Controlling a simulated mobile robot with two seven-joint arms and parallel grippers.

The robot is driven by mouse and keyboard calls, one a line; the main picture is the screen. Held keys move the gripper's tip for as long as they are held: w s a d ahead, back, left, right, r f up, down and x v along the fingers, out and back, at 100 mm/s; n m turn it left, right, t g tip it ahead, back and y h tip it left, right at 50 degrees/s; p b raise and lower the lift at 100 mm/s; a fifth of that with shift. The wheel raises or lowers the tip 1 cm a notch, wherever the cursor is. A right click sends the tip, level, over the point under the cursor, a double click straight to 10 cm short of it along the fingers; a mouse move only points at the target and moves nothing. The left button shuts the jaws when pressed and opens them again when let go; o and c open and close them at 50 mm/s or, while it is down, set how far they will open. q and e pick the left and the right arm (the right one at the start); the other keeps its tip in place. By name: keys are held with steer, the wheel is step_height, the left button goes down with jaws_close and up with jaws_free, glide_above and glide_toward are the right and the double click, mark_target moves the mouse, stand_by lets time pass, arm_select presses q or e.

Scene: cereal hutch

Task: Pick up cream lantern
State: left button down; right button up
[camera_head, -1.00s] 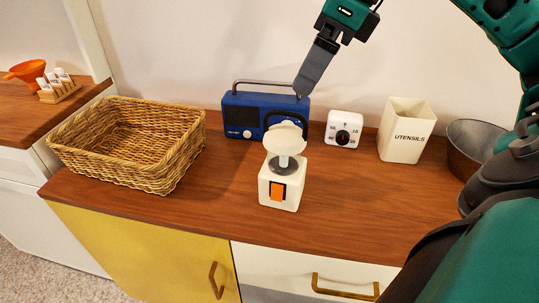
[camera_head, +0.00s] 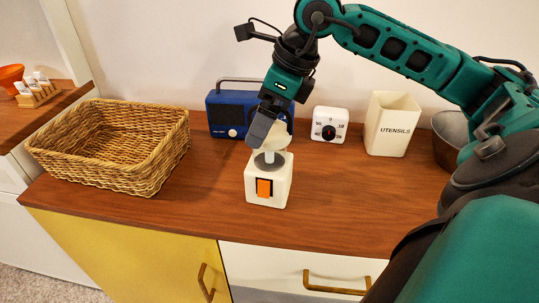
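The cream lantern (camera_head: 267,190) stands upright on the wooden counter, with a square base, an orange patch on its front and a pale domed top. My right gripper (camera_head: 262,132) comes down over the lantern's top from above and hides part of the dome. I see its dark grey finger side-on in front of the top. I cannot tell whether it touches the lantern or how far apart the fingers are. My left gripper is not in view.
A blue radio (camera_head: 222,115) stands behind the lantern. A white timer (camera_head: 329,125) and a utensils holder (camera_head: 392,124) stand right of it, with a metal bowl (camera_head: 449,140) beyond. A wicker basket (camera_head: 112,147) is at left. The counter's front (camera_head: 330,215) is clear.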

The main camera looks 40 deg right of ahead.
steer(key=c, duration=1.8)
